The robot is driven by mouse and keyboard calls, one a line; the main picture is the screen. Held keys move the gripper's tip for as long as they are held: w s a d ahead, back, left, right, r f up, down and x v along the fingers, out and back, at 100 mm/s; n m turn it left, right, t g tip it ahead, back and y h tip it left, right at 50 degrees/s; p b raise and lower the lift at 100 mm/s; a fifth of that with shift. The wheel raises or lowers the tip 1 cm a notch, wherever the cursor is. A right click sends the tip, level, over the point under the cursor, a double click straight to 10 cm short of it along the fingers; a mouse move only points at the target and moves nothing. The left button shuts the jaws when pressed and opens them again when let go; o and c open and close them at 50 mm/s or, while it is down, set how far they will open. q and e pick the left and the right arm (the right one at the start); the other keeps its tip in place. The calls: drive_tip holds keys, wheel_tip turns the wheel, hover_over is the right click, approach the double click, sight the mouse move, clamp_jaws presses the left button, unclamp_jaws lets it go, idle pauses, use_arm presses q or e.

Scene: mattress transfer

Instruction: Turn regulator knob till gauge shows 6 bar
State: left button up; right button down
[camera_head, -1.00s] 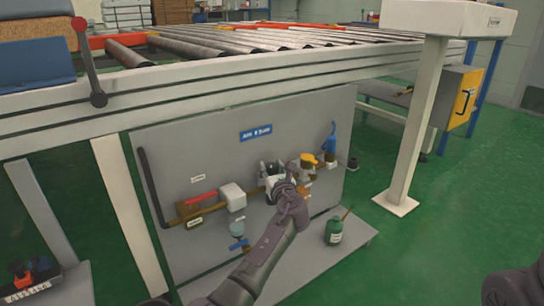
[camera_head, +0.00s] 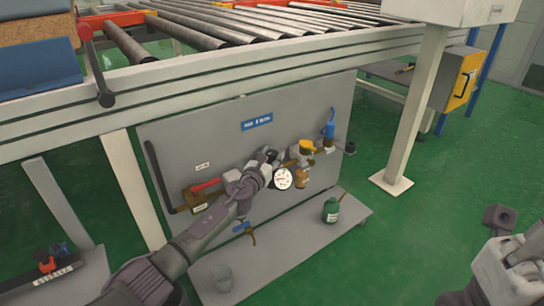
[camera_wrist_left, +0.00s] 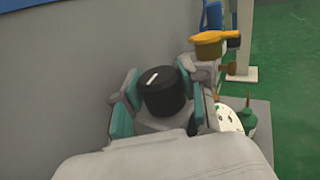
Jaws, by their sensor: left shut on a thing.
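The black regulator knob (camera_wrist_left: 167,92), with a white mark on top, sits between the teal pads of my left gripper (camera_wrist_left: 155,100) in the left wrist view. The gripper is shut on it. In the head view my left gripper (camera_head: 266,158) reaches the regulator on the grey panel from the left. The round white gauge (camera_head: 283,179) shows just right of and below the gripper. It also shows partly in the left wrist view (camera_wrist_left: 228,118); its reading is too small to tell. My right gripper (camera_head: 500,216) is at the lower right, away from the panel; its jaws are unclear.
Right of the gauge are a yellow-topped fitting (camera_head: 307,147) and a blue fitting (camera_head: 329,130). A red-handled valve (camera_head: 205,186) is on the left. A green bottle (camera_head: 331,210) stands on the low shelf (camera_head: 290,250). The roller conveyor (camera_head: 240,45) is above the panel.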

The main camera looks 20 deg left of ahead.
use_arm(q)
drive_tip(key=shift+m+h, duration=0.4)
drive_tip(key=shift+h, duration=0.2)
drive_tip(key=o, duration=1.2)
drive_tip(key=shift+c, duration=0.2)
drive_tip(key=shift+s+a+r, duration=0.15)
drive_tip(key=shift+s+a, duration=0.05)
drive_tip(key=shift+s, duration=0.3)
drive_tip(key=s+a, duration=0.2)
drive_tip(key=s, duration=0.8)
drive_tip(key=shift+s, duration=0.4)
